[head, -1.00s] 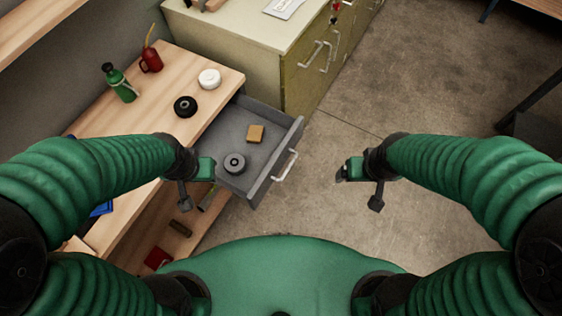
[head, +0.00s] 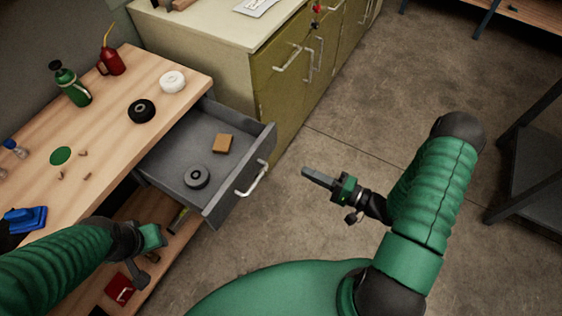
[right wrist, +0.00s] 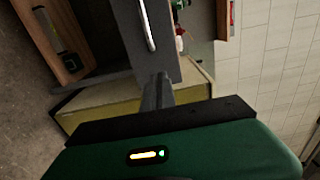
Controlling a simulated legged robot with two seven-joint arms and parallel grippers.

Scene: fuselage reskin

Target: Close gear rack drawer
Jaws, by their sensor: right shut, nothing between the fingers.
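The grey drawer (head: 218,206) stands pulled out from under the wooden workbench. A grey round part (head: 196,177) and a tan block (head: 222,143) lie inside it. Its pale bar handle (head: 252,180) is on the front face, and the handle also shows in the right wrist view (right wrist: 147,25). My right gripper (head: 308,172) is shut and empty, to the right of the handle and apart from it, pointing toward the drawer front. My left gripper (head: 158,243) is near the bench's front edge, left of the drawer; its fingers are not clear.
On the workbench (head: 110,135) are a green bottle (head: 72,84), a red oil can (head: 111,60), a white roll (head: 172,81), a black wheel (head: 141,111) and a blue tool (head: 26,219). An olive cabinet (head: 300,75) stands behind the drawer.

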